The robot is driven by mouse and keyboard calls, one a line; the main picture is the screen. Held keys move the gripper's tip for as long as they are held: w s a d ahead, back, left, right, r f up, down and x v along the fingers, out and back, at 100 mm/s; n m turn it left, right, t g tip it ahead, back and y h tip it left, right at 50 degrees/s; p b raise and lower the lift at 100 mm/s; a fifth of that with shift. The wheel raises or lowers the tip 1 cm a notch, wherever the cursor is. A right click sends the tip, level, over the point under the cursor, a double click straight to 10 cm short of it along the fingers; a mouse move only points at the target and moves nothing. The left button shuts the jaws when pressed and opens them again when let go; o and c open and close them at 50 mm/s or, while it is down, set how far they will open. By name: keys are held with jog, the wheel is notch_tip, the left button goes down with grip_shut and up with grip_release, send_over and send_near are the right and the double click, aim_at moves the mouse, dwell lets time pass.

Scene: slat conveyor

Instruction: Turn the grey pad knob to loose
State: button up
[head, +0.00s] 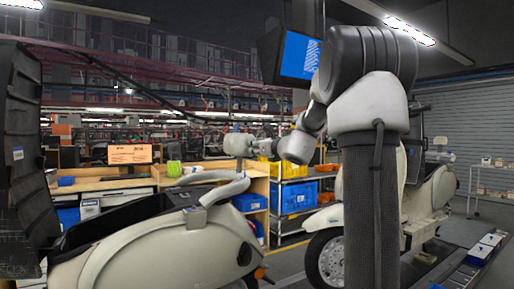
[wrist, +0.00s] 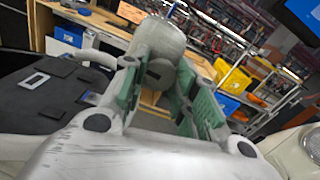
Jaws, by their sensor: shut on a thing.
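In the wrist view a thick grey rounded knob (wrist: 165,40) with a dark slot in its near face sits between the green-padded fingers. My gripper (wrist: 158,82) is shut on it, with one finger on each side. The finger contacts are partly hidden by the finger linkages. In the head view my arm reaches left from the right side at mid-height. My fingertips are too small to make out there. The knob's marking and its turn angle cannot be read.
A cream scooter (head: 150,255) with a dark open top and a pale curved rail (head: 210,190) stands at left. Another scooter's wheel (head: 325,257) shows behind my arm. A wooden bench (head: 140,182), a blue bin (head: 298,197) and a screen (head: 298,55) stand behind.

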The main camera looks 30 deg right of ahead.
jog(key=shift+n, duration=9.1)
jog(key=o, duration=1.1)
jog(key=shift+c, duration=0.2)
jog(key=shift+s, duration=0.1)
